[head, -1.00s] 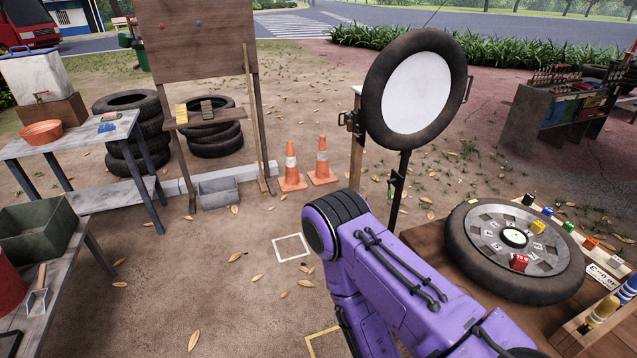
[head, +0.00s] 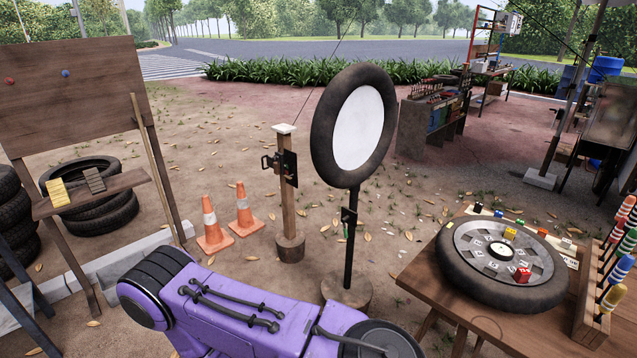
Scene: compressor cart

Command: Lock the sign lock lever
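The round sign (head: 358,128) has a white face in a black tyre-like rim. It stands upright on a black pole (head: 350,255) with a round brown base (head: 346,292). A small dark fitting (head: 348,216) sits on the pole below the disc. Left of the sign, a wooden post (head: 289,215) carries a black plate (head: 289,167) with a dark handle-like part (head: 268,162). I cannot tell which of these is the lock lever, nor its position. A purple arm of mine crosses the bottom of the picture; neither gripper shows.
Two orange cones (head: 213,228) stand left of the post. A wooden table (head: 415,272) with a tyre wheel (head: 480,292) on it fills the right front. A board (head: 75,95) and stacked tyres (head: 88,208) stand at left. Bare ground lies around the sign.

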